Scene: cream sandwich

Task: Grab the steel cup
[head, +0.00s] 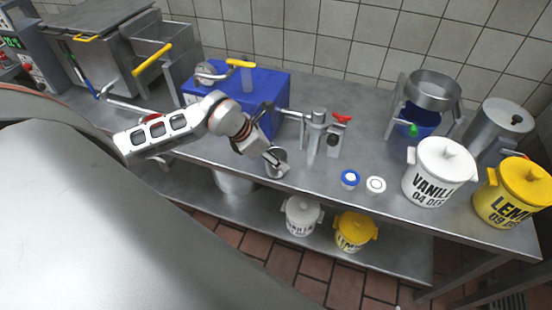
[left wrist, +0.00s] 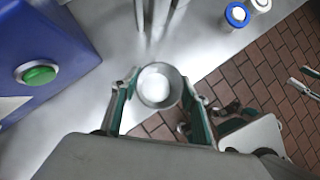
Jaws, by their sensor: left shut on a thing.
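The steel cup (head: 280,155) is a small round metal cup near the front edge of the counter in the head view. In the left wrist view the cup (left wrist: 172,99) is seen from above, with something white inside. My left gripper (head: 273,161) is shut on the cup, with one finger on each side of it in the left wrist view (left wrist: 159,88). The gripper hides part of the cup in the head view. I cannot tell whether the cup touches the counter.
A metal dispenser with a red handle (head: 341,117) stands just right of the cup. A blue machine (head: 270,88) is behind it. Two small jars, one blue-rimmed (head: 350,179) and one white (head: 376,185), stand right. Large vanilla (head: 437,170) and lemon (head: 513,195) tubs stand farther right.

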